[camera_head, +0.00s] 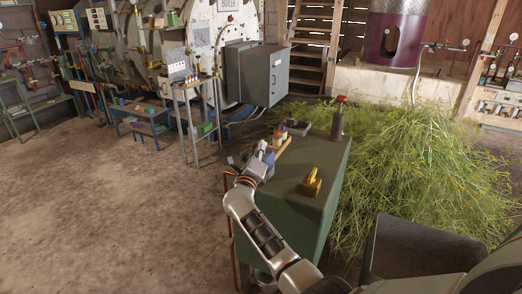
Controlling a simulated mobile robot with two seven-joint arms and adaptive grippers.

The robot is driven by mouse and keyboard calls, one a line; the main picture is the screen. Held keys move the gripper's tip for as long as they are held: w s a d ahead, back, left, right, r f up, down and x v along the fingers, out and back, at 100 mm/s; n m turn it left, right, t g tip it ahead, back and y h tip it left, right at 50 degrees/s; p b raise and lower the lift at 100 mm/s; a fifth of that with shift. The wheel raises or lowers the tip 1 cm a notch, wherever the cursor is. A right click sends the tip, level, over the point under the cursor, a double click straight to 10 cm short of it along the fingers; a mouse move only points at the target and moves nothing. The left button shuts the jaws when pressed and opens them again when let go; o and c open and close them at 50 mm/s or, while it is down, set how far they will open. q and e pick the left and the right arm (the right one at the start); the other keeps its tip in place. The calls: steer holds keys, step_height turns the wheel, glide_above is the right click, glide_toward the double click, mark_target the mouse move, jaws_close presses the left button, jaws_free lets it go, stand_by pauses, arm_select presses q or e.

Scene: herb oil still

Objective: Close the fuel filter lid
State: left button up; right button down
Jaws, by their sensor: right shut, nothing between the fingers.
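A green metal tank or cabinet (322,160) stands in front of me with several fittings on its flat top. My right gripper (266,152) is at the left edge of this top, shut and empty. Just beyond it is a small tan and orange fitting (283,143), partly hidden by the gripper. I cannot tell for sure which part is the fuel filter lid, or whether it stands open or is touched by the gripper. My left gripper is not in view.
A yellow fitting (312,181) sticks up from the green top, and a red-capped post (338,118) stands at its back right. A small grey tray (297,127) is at the back. Cut herbs (430,170) are piled on the right. The floor (110,220) on the left is clear.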

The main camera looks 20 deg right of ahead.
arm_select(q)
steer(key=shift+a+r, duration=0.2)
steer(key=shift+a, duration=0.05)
arm_select(e)
steer(key=shift+w+a+f+n, duration=0.2)
steer(key=shift+w+a+n, duration=0.15)
steer(key=shift+n, duration=0.45)
